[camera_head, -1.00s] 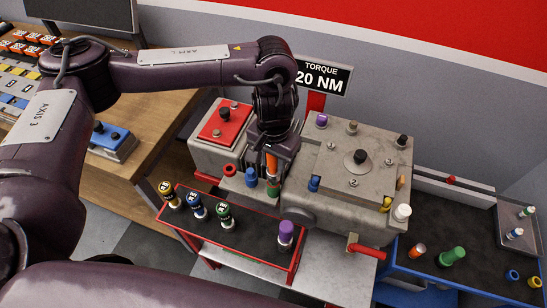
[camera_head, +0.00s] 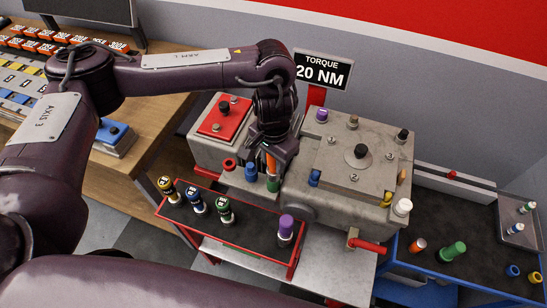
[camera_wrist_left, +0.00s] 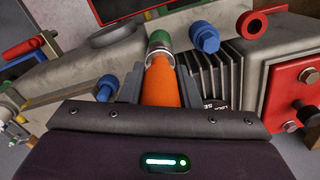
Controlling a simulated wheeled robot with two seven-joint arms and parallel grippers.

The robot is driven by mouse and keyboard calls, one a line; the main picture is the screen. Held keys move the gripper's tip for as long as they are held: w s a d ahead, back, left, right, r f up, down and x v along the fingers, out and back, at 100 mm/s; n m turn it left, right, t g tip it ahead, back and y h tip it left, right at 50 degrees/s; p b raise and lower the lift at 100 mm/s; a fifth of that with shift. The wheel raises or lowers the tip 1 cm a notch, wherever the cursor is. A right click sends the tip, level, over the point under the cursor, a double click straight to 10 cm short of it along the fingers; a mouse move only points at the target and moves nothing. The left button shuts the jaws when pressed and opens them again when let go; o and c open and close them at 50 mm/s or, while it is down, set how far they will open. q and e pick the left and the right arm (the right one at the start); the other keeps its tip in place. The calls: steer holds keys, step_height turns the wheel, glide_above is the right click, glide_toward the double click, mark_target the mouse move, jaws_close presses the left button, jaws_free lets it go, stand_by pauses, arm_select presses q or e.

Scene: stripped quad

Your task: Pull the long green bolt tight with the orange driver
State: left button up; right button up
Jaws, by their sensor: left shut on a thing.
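My left gripper (camera_head: 274,152) is shut on the orange driver (camera_head: 270,163), which points down at the engine block. In the left wrist view the orange driver (camera_wrist_left: 161,85) sits between the two fingers, with a silver socket (camera_wrist_left: 160,47) at its end. The green bolt (camera_head: 273,184) is directly below the driver in the head view. In the wrist view its green part (camera_wrist_left: 158,36) shows at the socket's far end, in line with it and seemingly touching. How deep the socket sits on it is hidden. My right gripper is not in view.
A blue bolt (camera_head: 251,172) stands close beside the green one. A red-rimmed tray (camera_head: 249,248) with several coloured sockets lies in front. The grey engine block (camera_head: 334,199) carries more bolts. A torque sign (camera_head: 323,70) reads 20 NM. A blue-edged bench (camera_head: 460,285) is at right.

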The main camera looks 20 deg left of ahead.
arm_select(q)
steer(key=shift+m, duration=1.2)
steer(key=shift+m+p, duration=0.3)
steer(key=shift+p, duration=0.05)
steer(key=shift+m, duration=0.8)
steer(key=shift+m, duration=1.2)
steer(key=shift+p, duration=0.3)
